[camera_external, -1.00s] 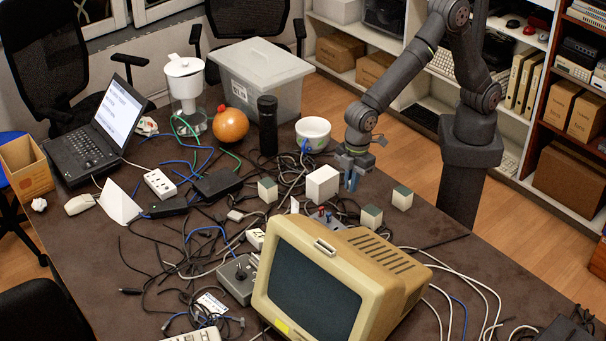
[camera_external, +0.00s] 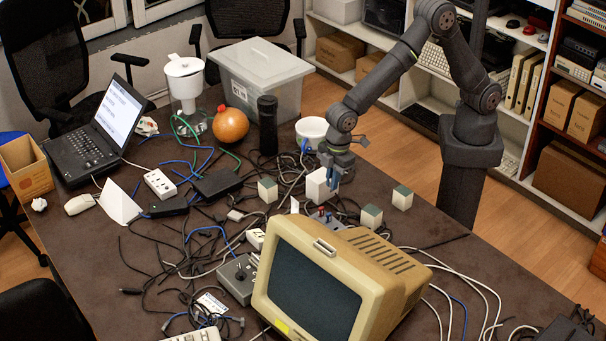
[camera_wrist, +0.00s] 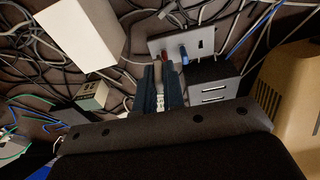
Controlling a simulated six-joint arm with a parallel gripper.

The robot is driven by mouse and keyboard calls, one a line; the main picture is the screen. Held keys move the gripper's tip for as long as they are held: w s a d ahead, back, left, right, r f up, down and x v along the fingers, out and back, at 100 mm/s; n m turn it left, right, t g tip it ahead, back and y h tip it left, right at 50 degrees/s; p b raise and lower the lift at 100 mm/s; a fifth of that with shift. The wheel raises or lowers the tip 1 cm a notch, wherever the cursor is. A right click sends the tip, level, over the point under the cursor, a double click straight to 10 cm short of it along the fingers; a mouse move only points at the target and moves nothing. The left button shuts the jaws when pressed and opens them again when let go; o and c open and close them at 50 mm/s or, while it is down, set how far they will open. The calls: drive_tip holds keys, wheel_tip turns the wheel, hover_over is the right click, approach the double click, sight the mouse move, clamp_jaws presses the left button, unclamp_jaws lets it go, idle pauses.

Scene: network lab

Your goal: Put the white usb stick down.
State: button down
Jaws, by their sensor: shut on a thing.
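A grey panel (camera_wrist: 207,37) with red and blue knobs lies just beyond the fingertips. A dark box with slots (camera_wrist: 214,92) is to their right.

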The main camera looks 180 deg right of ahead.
drive_tip(key=w+f, duration=0.1)
drive_tip(key=w, duration=0.1)
drive_tip(key=w+a+f, duration=0.1)
drive_tip(key=w+f, duration=0.1)
drive_tip(key=w, duration=0.1)
drive_tip(key=w+f, duration=0.2)
drive_tip(key=w, duration=0.1)
drive_tip(key=shift+a, duration=0.4)
drive_tip(key=shift+f, duration=1.75)
drive_tip(key=shift+f, duration=0.15)
drive_tip(key=c, duration=1.5)
unclamp_jaws()
drive_tip(key=r, duration=1.1)
drive_tip(key=s+a+r, duration=0.1)
drive_tip(key=r, duration=0.4)
drive_tip(key=shift+r, duration=0.25)
drive_tip(key=shift+o, duration=0.3)
drive_tip(key=shift+a+r, duration=0.1)
drive_tip(key=shift+r, duration=0.3)
